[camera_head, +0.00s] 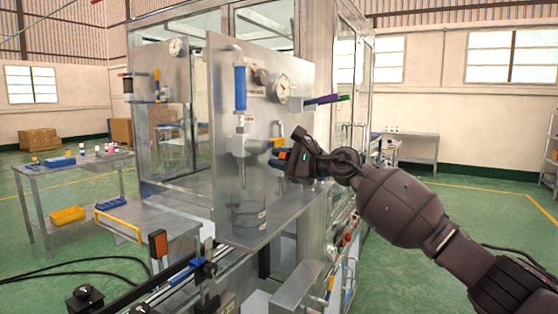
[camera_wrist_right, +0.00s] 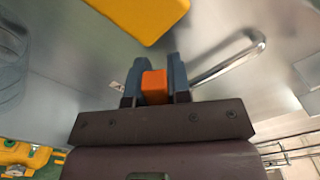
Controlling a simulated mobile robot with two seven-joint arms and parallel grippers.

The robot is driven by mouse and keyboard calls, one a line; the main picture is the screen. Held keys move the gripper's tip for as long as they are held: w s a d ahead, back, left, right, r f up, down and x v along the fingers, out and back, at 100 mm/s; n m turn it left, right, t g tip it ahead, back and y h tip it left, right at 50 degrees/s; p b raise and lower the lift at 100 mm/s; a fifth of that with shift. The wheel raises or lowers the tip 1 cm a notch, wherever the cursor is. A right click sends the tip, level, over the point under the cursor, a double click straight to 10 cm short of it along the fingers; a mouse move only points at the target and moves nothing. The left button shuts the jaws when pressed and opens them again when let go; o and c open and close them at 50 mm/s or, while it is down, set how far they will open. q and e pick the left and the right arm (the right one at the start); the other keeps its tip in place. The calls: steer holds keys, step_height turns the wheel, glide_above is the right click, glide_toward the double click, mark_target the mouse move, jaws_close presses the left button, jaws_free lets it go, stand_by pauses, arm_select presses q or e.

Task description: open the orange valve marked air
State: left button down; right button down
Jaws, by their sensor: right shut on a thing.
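My right gripper (camera_head: 283,155) reaches in from the right to the steel panel of the machine. In the right wrist view its two dark fingers (camera_wrist_right: 155,85) are closed on both sides of a small orange block, the orange valve handle (camera_wrist_right: 155,88). In the head view only a sliver of orange shows at the fingertips, and the gripper hides most of the handle. I cannot read any "air" marking; a tiny label (camera_wrist_right: 117,86) beside the fingers is too small to read. My left gripper is not in view.
A yellow part (camera_wrist_right: 140,14) sits just beyond the fingers, and a bent metal rod (camera_wrist_right: 235,62) lies to their right. Above on the panel are a blue cylinder (camera_head: 240,88), a round gauge (camera_head: 281,90) and purple and green handles (camera_head: 327,99). A side table (camera_head: 70,167) stands left.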

steer(key=shift+f, duration=0.1)
steer(key=c, duration=1.1)
jaws_free()
steer(key=shift+o, duration=0.2)
steer(key=shift+d, duration=0.1)
steer(key=b+v, duration=0.1)
steer(key=v, duration=0.9)
steer(key=shift+s+d, duration=0.25)
steer(key=shift+d, duration=0.05)
